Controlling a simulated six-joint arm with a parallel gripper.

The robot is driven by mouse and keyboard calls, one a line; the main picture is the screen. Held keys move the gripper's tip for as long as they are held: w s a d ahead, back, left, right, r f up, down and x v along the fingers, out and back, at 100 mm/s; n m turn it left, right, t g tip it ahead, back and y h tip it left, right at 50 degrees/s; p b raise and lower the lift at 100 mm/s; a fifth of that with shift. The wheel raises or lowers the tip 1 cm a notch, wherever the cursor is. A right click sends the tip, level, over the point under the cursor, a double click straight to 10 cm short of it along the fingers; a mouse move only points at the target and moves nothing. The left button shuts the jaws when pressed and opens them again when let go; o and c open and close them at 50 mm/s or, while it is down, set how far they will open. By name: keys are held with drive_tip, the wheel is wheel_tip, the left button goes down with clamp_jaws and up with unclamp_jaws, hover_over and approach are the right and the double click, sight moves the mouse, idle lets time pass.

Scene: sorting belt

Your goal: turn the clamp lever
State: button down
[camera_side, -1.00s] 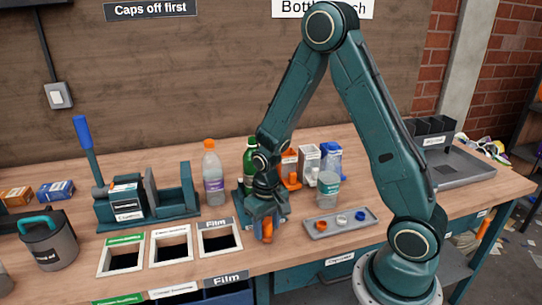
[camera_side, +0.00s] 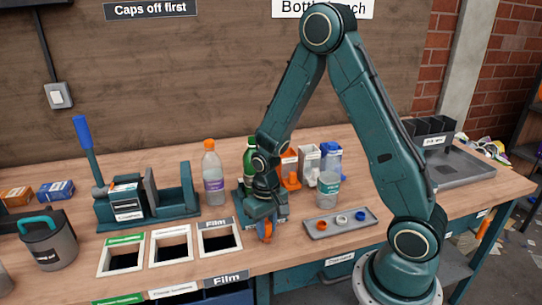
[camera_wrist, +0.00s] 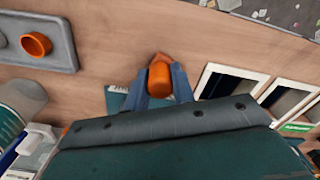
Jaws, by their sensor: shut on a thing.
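The clamp lever is an orange handle (camera_wrist: 172,82) between the two fingers of my gripper (camera_wrist: 160,85) in the wrist view. It also shows as an orange piece (camera_side: 265,231) below my gripper (camera_side: 264,217) in the side view, at the front of the teal clamp fixture (camera_side: 281,222). My gripper is shut on the lever, with a finger on each side. The green bottle (camera_side: 249,160) stands upright behind my wrist, partly hidden. Most of the clamp fixture is hidden by my gripper.
A grey tray (camera_side: 313,228) with several caps lies to the right, and a clear bottle (camera_side: 329,188) stands behind it. Framed openings (camera_side: 237,252) are to the left. An orange-capped bottle (camera_side: 212,175) and a teal press with a blue handle (camera_side: 83,132) stand further left.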

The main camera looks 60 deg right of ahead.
drive_tip(key=shift+w, duration=0.15)
drive_tip(key=w+m, duration=0.2)
drive_tip(key=m, duration=0.1)
drive_tip(key=shift+w+a, duration=0.2)
drive_tip(key=shift+a, duration=0.15)
drive_tip(key=w+m, duration=0.3)
drive_tip(key=shift+m, duration=0.3)
drive_tip(key=w+m, duration=0.1)
drive_tip(key=w+d+m, duration=0.1)
drive_tip(key=m, duration=0.1)
drive_tip(key=shift+w+m, duration=0.3)
drive_tip(key=shift+w, duration=0.05)
drive_tip(key=shift+w+d+m, duration=0.45)
drive_tip(key=shift+w+m, duration=0.15)
drive_tip(key=shift+m, duration=0.35)
drive_tip(key=shift+w+d+m, duration=0.45)
drive_tip(key=shift+w+m, duration=0.15)
drive_tip(key=shift+m, duration=0.35)
drive_tip(key=c, duration=1.2)
unclamp_jaws()
drive_tip(key=shift+o, duration=0.2)
drive_tip(key=shift+r, duration=0.1)
wheel_tip(320, 180, up, 14)
